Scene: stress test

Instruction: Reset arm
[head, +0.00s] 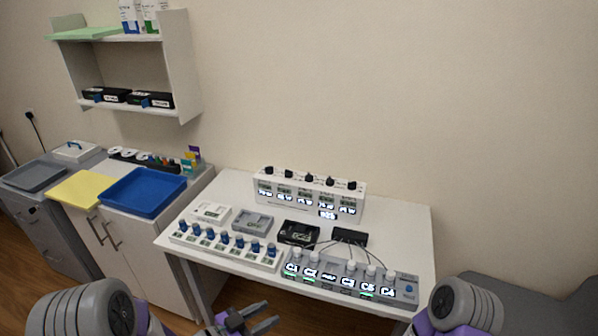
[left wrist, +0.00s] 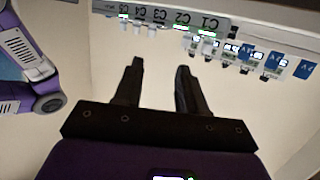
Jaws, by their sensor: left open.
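My left gripper (head: 268,313) is at the bottom of the head view, in front of the white table's near edge. Its two dark fingers are apart with nothing between them. The left wrist view also shows the open fingers of this gripper (left wrist: 160,75), with the pale table surface behind them. My right arm (head: 465,305) shows at the lower right of the head view, but its gripper is out of frame.
A white table (head: 395,222) holds a labelled channel strip (head: 350,280) along its near edge, a row of blue-capped units (head: 225,245), and a display box with knobs (head: 310,195). A blue tray (head: 145,192) sits on a cabinet at left, below a wall shelf (head: 180,60).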

